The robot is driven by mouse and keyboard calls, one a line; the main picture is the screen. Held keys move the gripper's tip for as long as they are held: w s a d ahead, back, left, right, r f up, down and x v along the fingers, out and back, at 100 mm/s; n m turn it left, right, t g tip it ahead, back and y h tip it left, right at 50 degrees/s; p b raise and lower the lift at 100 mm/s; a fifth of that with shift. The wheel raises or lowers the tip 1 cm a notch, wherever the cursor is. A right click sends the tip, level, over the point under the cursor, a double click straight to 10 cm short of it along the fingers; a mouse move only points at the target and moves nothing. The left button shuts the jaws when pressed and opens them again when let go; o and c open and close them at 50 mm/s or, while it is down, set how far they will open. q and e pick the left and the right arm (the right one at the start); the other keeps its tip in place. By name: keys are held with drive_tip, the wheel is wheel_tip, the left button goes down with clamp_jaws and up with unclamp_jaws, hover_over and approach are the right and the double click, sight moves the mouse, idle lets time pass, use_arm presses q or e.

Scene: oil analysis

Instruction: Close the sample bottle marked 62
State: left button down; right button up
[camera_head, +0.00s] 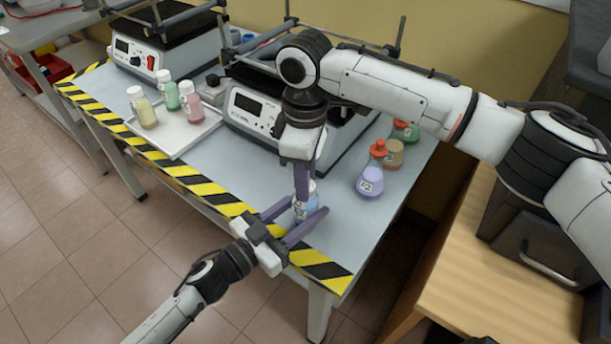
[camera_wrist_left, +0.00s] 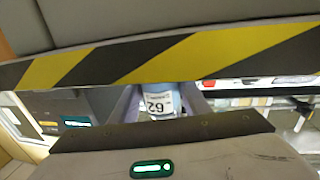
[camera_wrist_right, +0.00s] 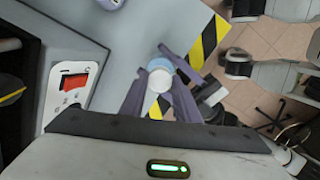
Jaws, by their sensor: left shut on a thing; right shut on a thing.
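The sample bottle marked 62 (camera_head: 304,210) is a small bottle with pale blue contents near the table's front edge. Its label 62 (camera_wrist_left: 158,104) faces the left wrist camera. My left gripper (camera_head: 307,206) is shut on the bottle from the front, one purple finger on each side. My right gripper (camera_head: 304,186) points down from above, its fingers at the bottle's top. In the right wrist view, a white round cap (camera_wrist_right: 159,81) shows between the right fingers, over the blue bottle (camera_wrist_right: 160,65). I cannot tell whether the cap touches the bottle's neck.
A white tray (camera_head: 172,137) holds three capped bottles with yellow, green and pink contents. A white device (camera_head: 251,112) stands just behind my grippers. A yellow and black stripe (camera_head: 199,185) marks the table's front edge.

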drive_tip(key=o, duration=1.2)
drive_tip(key=shift+o, duration=0.2)
wheel_tip(320, 180, up, 12)
use_arm(q)
drive_tip(key=c, duration=0.9)
unclamp_jaws()
drive_tip(key=v, duration=1)
drive_tip(key=shift+s+a, duration=0.1)
drive_tip(key=shift+a, duration=0.05)
use_arm(e)
drive_tip(key=shift+r, duration=0.1)
